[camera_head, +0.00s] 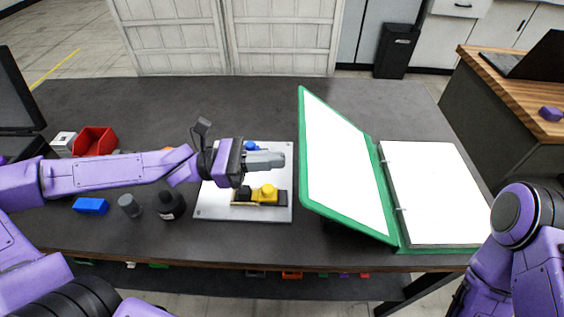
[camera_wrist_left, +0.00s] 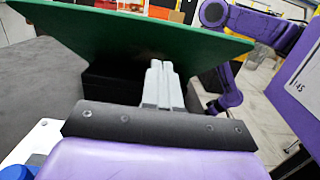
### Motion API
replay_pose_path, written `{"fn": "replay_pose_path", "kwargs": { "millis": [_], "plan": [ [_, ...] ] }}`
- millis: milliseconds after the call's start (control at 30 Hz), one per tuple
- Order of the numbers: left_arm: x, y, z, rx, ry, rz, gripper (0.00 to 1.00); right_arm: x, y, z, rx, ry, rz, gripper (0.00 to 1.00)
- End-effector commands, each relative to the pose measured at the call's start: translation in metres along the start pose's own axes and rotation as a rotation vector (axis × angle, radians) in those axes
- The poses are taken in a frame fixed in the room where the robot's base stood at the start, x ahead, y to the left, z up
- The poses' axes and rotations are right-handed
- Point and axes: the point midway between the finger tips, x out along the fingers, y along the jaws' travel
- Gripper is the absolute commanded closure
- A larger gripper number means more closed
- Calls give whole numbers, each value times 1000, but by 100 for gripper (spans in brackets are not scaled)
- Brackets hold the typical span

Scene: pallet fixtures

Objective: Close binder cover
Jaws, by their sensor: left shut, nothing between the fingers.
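The green binder lies on the dark table, open. Its cover (camera_head: 345,165) stands tilted up at the left, with its white inner side facing right. Its other half, with a white page stack (camera_head: 432,190), lies flat on the table at the right. My left gripper (camera_head: 282,158) is shut and empty, just left of the raised cover. In the left wrist view the shut fingers (camera_wrist_left: 160,75) point at the green outer side of the cover (camera_wrist_left: 120,35); I cannot tell whether they touch it. My right arm shows at the lower right, but its gripper is out of view.
A white fixture plate (camera_head: 214,205) with a yellow part (camera_head: 265,193) lies under my left gripper. A black bottle (camera_head: 170,204), a grey cylinder (camera_head: 129,205), a blue block (camera_head: 90,206) and a red bin (camera_head: 95,140) stand at the left. The table behind the plate is clear.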

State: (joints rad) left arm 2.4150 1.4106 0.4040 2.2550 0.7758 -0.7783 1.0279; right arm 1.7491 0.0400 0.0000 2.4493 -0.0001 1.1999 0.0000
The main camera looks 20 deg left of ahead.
Motion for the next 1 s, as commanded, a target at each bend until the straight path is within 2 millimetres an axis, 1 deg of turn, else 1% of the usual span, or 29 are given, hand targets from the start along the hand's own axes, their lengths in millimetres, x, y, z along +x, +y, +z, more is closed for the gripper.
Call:
{"fn": "replay_pose_path", "kwargs": {
  "millis": [33,67,200,333,633,767,867,1000],
  "plan": [
    [7,0,10,0,2,-2,100,-5,0,-2,0,0,0,57],
    [10,0,14,0,0,-1,100,-6,1,-2,0,0,0,57],
    [21,1,26,0,-1,2,100,-9,1,-4,0,0,0,57],
    [25,1,30,1,-1,3,100,-10,1,-4,0,0,0,57],
    [25,1,30,1,-2,3,100,-9,1,-4,0,0,0,57],
    [27,1,34,2,9,3,100,-12,1,-5,0,0,0,57],
    [32,0,41,3,32,1,100,-17,2,-7,0,0,0,57],
    [44,0,57,7,98,-1,100,-28,2,-11,0,0,0,57]
  ]
}}
